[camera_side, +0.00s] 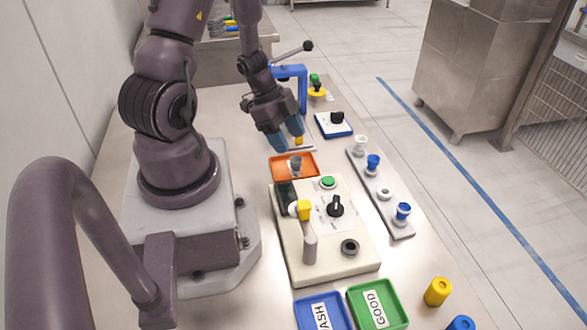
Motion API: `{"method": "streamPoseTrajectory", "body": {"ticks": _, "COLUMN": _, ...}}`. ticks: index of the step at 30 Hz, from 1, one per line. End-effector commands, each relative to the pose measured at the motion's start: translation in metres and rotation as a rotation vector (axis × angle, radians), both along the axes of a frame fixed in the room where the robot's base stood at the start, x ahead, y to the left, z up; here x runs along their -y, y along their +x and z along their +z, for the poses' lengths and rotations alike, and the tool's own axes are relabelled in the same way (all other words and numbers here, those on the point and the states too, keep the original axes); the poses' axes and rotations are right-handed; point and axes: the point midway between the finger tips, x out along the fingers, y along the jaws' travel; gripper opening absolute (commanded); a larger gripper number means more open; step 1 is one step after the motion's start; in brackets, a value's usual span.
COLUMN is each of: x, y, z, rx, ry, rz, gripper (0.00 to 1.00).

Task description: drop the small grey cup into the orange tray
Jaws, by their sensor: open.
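The orange tray (280,174) lies on the table behind the cream control box. A small grey cup (296,163) stands inside the tray, upright as far as I can tell. My gripper (286,136) has blue fingertips and is open, above and just behind the tray. It is apart from the cup, with nothing held between its fingers. A small yellow piece (299,140) shows beside the right fingertip; its base is partly hidden.
The cream control box (325,260) carries a green button, a black knob and a yellow-topped part. A grey rack (394,228) with white and blue cups stands right. Blue (302,308) and green (398,312) trays are in front. A blue frame (303,88) stands behind my gripper.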

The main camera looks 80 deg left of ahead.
Motion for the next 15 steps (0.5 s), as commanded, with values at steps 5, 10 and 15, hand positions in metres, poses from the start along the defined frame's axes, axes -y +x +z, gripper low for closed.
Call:
{"method": "streamPoseTrajectory", "body": {"ticks": 5, "x": -0.015, "y": -0.013, "z": 0.037, "rx": 0.005, "ry": 0.008, "rz": -0.001, "gripper": 0.58}}
{"method": "streamPoseTrajectory", "body": {"ticks": 10, "x": -0.026, "y": -0.025, "z": 0.068, "rx": 0.004, "ry": 0.005, "rz": 0.000, "gripper": 0.58}}
{"method": "streamPoseTrajectory", "body": {"ticks": 15, "x": -0.034, "y": -0.033, "z": 0.087, "rx": 0.002, "ry": 0.002, "rz": 0.000, "gripper": 0.58}}
